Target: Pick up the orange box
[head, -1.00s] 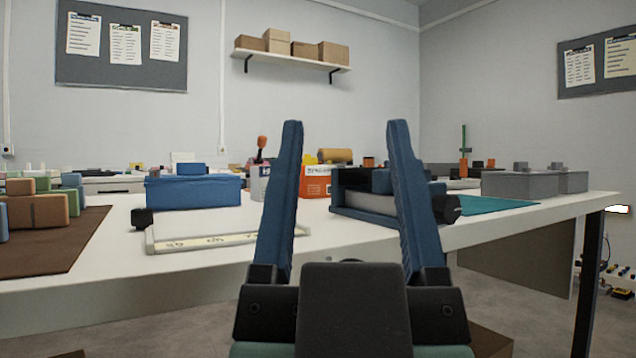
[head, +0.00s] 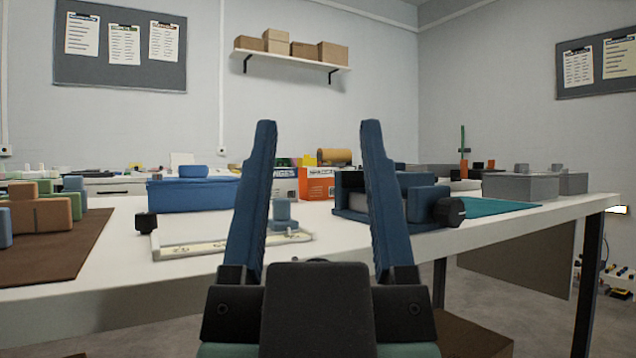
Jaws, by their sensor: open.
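The orange box (head: 318,184), with a white label on its front, stands on the far part of the white table. In the head view it shows between the two blue fingers of my gripper (head: 318,125), well beyond them. My gripper is open and empty, in front of the table, with its fingers pointing up in the picture. The box's right side is partly covered by a dark blue machine with a black knob. A white box with a printed label stands against the orange box's left.
A blue box (head: 193,193) stands left of my gripper. The dark blue machine (head: 414,200) is on the right, near the table edge. A white-framed tray (head: 185,248) and a small blue-grey block (head: 285,215) lie in front. Grey boxes (head: 520,186) stand farther right.

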